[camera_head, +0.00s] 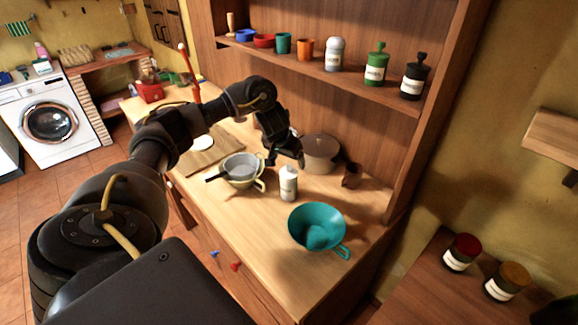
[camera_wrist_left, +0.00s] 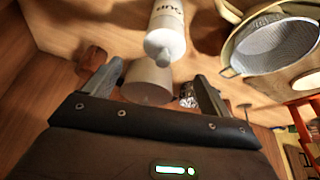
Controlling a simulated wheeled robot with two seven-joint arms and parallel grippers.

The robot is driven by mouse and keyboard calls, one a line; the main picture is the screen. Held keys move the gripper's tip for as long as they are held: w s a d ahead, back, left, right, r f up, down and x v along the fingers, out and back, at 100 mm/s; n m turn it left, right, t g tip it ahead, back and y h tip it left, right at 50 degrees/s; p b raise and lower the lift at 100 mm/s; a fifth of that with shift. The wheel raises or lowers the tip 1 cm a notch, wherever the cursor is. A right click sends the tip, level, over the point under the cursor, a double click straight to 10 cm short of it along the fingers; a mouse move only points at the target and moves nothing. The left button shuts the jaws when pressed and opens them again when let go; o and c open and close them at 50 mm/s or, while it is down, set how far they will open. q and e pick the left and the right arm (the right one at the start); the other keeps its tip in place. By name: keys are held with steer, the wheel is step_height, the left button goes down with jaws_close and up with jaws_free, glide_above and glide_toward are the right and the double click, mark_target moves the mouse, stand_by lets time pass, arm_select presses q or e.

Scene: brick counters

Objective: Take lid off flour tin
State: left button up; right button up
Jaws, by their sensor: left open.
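A white tin (camera_head: 288,184) with a pale rounded top and a printed label stands upright on the wooden counter. In the left wrist view the tin (camera_wrist_left: 167,28) is at the top, its label partly readable as "our", which fits flour. Its top is on it. My left gripper (camera_head: 286,161) is open, above and behind the tin, apart from it. In the left wrist view my gripper's fingers (camera_wrist_left: 156,90) are spread with nothing visibly held. A brown round pot (camera_head: 320,153) stands just beyond; it also shows between the fingers (camera_wrist_left: 148,82). My right gripper is not seen.
A grey sieve on a bowl (camera_head: 240,169) sits left of the tin; a teal colander (camera_head: 316,226) sits to its right, nearer the front. A small brown cup (camera_head: 351,175) is by the pot. A shelf (camera_head: 320,66) with jars and cups hangs above. The counter's front is clear.

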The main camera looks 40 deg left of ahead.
mark_target(289, 165)
arm_select(q)
steer(key=b+x, duration=0.1)
steer(key=x, duration=0.4)
steer(key=shift+a+f, duration=0.1)
steer(key=shift+a, duration=0.1)
steer(key=shift+c, duration=0.3)
steer(key=c, duration=1)
